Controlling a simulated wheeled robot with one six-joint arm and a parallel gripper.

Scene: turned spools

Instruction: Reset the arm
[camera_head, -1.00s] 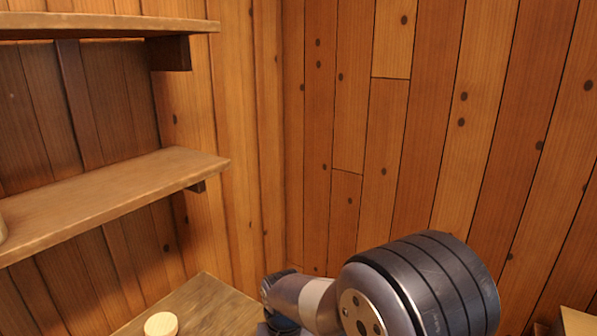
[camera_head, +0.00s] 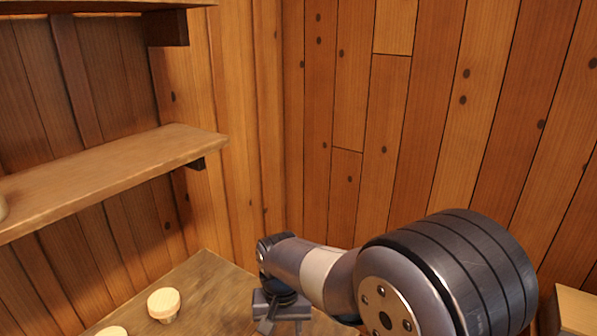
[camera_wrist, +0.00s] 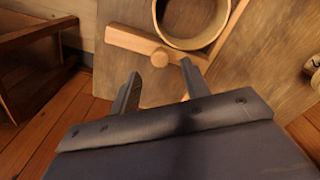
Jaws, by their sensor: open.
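My gripper (camera_head: 282,326) shows at the bottom of the head view, over the wooden table. In the wrist view its two fingers (camera_wrist: 161,85) are spread apart with nothing held between them. Beyond the fingertips lie a wooden bar (camera_wrist: 128,39) with a small round knob (camera_wrist: 161,57) and a round, open-topped container (camera_wrist: 158,18). I cannot tell whether the fingers touch any of these. My arm crosses the lower right of the head view and hides part of the table.
Pale wooden spools (camera_head: 163,302) (camera_head: 112,331) stand on the table (camera_head: 215,285), left of my gripper. A wall shelf (camera_head: 110,170) is above them, with another higher up. Plank walls meet behind. A light wooden surface (camera_head: 578,308) shows at lower right.

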